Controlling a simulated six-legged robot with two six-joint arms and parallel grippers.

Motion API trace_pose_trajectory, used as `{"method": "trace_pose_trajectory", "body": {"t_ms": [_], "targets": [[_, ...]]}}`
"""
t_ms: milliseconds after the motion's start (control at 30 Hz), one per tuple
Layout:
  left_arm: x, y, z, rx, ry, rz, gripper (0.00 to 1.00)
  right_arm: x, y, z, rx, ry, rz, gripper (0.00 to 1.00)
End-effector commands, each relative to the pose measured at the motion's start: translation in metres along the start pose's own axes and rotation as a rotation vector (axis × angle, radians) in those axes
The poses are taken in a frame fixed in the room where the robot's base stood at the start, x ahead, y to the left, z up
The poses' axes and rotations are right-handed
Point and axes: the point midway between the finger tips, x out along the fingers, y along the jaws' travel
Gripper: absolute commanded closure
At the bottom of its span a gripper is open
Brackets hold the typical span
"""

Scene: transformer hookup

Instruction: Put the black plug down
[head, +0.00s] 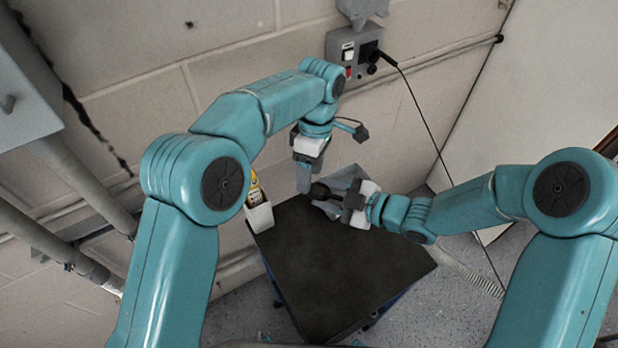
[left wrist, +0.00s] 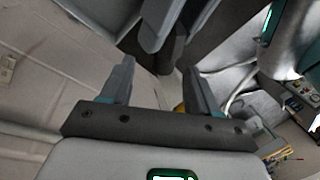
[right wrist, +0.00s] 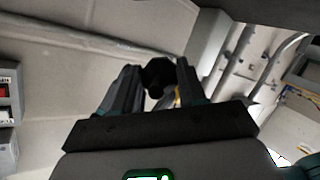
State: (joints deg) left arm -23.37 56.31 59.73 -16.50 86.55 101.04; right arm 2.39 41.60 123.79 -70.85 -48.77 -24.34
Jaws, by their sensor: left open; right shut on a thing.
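The black plug (head: 319,191) is in my right gripper (head: 326,198), above the far edge of the dark tabletop (head: 335,265). In the right wrist view the plug (right wrist: 158,76) shows as a dark round shape between the fingers (right wrist: 157,88). My left gripper (head: 304,186) points down close beside the plug. In the left wrist view its fingers (left wrist: 158,88) are apart with nothing clearly between them. The right gripper's fingers (left wrist: 168,25) and a dark end, likely the plug, show just beyond. Whether the left fingers touch the plug I cannot tell.
A white holder (head: 260,218) with a yellow bottle (head: 255,190) stands at the table's far left corner. A wall socket box (head: 352,52) has a black cable plugged in. Most of the tabletop is clear.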

Motion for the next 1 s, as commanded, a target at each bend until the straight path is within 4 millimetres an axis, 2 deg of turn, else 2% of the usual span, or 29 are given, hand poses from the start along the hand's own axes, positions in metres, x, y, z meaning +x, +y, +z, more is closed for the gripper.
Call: {"method": "trace_pose_trajectory", "body": {"t_ms": [200,533,700,733,767,800,867,1000], "targets": [[0.022,0.0,0.0,0.0,0.0,0.0,0.39,0.0,0.0,0.0,0.0,0.001,0.001,0.98],[0.026,0.001,0.0,0.0,0.0,0.002,0.39,0.0,0.0,0.0,0.0,0.001,0.001,0.98],[0.026,0.001,0.0,0.0,0.0,0.002,0.95,0.0,0.0,-0.001,-0.001,0.001,0.0,0.98],[0.026,0.001,0.0,0.0,0.0,0.002,0.99,0.0,0.0,-0.001,-0.001,0.002,0.0,0.98],[0.025,0.001,0.0,0.0,0.0,0.003,0.99,0.0,0.0,-0.001,-0.001,0.002,-0.001,0.98],[0.025,0.001,0.0,0.0,0.0,0.004,0.99,0.0,0.0,-0.001,-0.001,0.002,-0.001,0.5],[0.025,0.001,0.0,0.0,0.0,0.004,0.99,0.0,0.0,-0.001,-0.001,0.002,-0.001,0.3],[0.025,0.001,0.0,0.0,0.0,0.002,0.99,0.0,0.0,-0.001,0.0,0.001,0.0,0.3]]}}
